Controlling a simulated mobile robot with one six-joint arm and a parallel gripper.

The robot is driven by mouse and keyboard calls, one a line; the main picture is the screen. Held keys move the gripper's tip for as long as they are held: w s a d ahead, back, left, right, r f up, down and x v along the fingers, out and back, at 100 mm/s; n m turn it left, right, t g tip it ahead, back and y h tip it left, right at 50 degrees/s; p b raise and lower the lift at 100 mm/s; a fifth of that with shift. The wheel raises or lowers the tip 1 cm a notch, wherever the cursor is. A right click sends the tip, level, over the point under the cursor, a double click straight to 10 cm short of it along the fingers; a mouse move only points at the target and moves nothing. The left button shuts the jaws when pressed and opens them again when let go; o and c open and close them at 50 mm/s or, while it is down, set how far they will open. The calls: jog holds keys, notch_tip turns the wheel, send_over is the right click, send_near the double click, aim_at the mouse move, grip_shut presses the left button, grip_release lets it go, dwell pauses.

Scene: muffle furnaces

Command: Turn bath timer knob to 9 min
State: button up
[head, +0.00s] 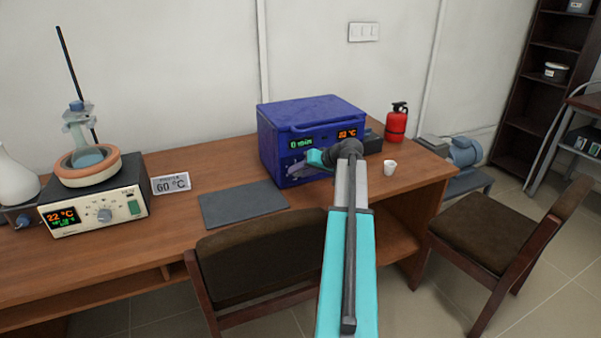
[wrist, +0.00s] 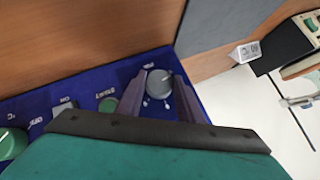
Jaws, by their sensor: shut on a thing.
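The blue bath (head: 310,112) stands on the wooden desk, its left display reading 0 MIN and its right display 22 °C. My gripper (head: 300,168) reaches its front panel from the right, and the arm hides part of that panel. In the wrist view, my gripper's two dark fingers (wrist: 160,92) are on either side of a round grey knob (wrist: 159,82) and shut on it. Pale marks show around the knob.
A heater with a flask (head: 92,208) is further left. A white cup (head: 389,168) and red extinguisher (head: 396,122) are to the right. Chairs (head: 262,255) stand in front.

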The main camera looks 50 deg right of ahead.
jog(key=m+t+y, duration=0.2)
jog(key=m+t+y+b, duration=0.1)
jog(key=shift+s+d+f+y, duration=0.1)
jog(key=shift+d+f+y, duration=0.2)
jog(key=shift+f+y, duration=0.1)
jog(key=m+t+y+b, duration=0.1)
jog(key=m+t+y, duration=0.1)
jog(key=m+t, duration=0.1)
jog(key=shift+f, duration=0.15)
dwell(0.4)
jog(key=o, duration=1.1)
jog(key=shift+s, duration=0.1)
jog(key=b+v, duration=0.1)
jog(key=v, duration=1.2)
jog(key=shift+s+d+f, duration=0.15)
jog(key=shift+s+d, duration=0.1)
jog(key=shift+s, duration=0.05)
